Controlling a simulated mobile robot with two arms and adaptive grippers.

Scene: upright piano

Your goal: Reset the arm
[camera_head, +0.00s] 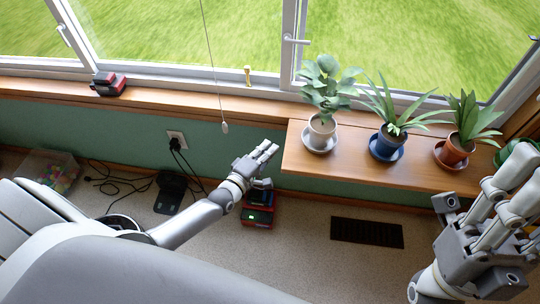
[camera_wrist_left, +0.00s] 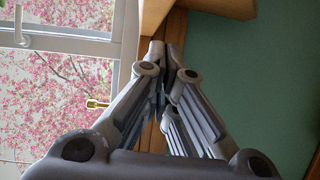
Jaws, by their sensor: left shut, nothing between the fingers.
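My left gripper (camera_head: 268,148) reaches out from the left in the head view, in front of the green wall below the window sill. It is shut and empty. Its closed fingers (camera_wrist_left: 162,60) show in the left wrist view, pointing toward the wooden sill edge. My right gripper (camera_head: 500,215) is large at the right edge of the head view, below the plants. Its fingertips run toward the picture's edge, and I cannot tell whether it is open or shut.
A wooden shelf (camera_head: 330,163) holds potted plants in a white pot (camera_head: 322,130), a blue pot (camera_head: 388,145) and an orange pot (camera_head: 453,152). A red device (camera_head: 258,213) stands on the floor beneath my left gripper. A pull cord (camera_head: 225,127) hangs nearby. Carpet by the floor vent (camera_head: 366,232) is clear.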

